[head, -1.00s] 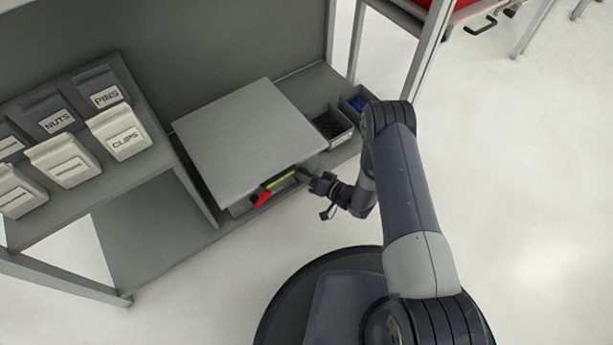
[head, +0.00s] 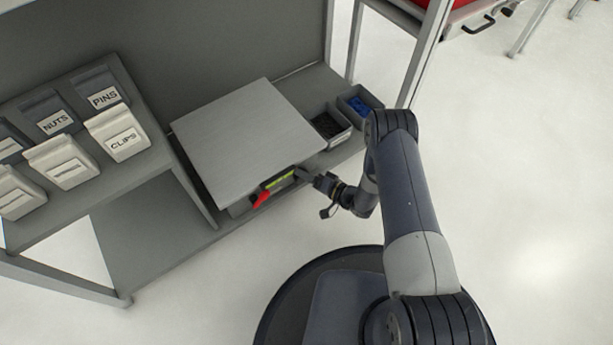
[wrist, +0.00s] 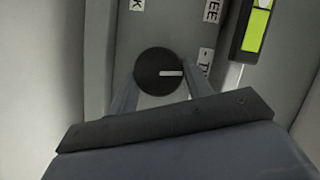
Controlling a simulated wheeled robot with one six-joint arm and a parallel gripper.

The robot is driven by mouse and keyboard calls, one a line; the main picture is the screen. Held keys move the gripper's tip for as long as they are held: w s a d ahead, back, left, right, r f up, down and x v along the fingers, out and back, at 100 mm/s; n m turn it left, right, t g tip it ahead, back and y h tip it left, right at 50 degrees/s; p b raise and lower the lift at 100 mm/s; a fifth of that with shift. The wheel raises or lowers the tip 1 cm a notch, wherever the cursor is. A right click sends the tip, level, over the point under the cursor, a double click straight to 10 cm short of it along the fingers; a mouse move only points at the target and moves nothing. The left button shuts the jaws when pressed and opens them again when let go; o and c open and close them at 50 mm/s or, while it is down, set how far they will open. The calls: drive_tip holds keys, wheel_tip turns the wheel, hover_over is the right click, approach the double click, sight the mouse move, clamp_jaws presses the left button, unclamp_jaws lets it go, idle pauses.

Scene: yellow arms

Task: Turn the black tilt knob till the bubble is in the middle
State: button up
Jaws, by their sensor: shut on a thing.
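The black tilt knob (wrist: 155,72) is round, with a white pointer line that points right in the wrist view. My gripper (wrist: 160,80) has one finger on each side of the knob and is shut on it. The yellow-green bubble vial (wrist: 254,30) lies to the right of the knob, cut off by the top edge. A pale patch shows near its upper end; I cannot tell the bubble's exact place. In the head view the vial (head: 280,180) is on the front of a grey flat-topped unit (head: 245,135), and my gripper (head: 303,175) hides the knob.
A red lever (head: 261,200) sticks out left of the vial. A bin of dark parts (head: 330,125) and a bin of blue parts (head: 360,103) stand right of the unit. Labelled bins, such as CLIPS (head: 118,133), are on the left shelf. White label plates sit near the knob.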

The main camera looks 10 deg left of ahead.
drive_tip(key=o, duration=1)
drive_tip(key=shift+c, duration=0.2)
drive_tip(key=p+v, duration=0.3)
drive_tip(key=v, duration=0.7)
drive_tip(key=shift+d+p, duration=0.35)
drive_tip(key=shift+s+a, duration=0.1)
drive_tip(key=b+x, duration=0.3)
drive_tip(key=x, duration=0.7)
drive_tip(key=shift+a+b, duration=0.25)
drive_tip(key=shift+b, duration=0.1)
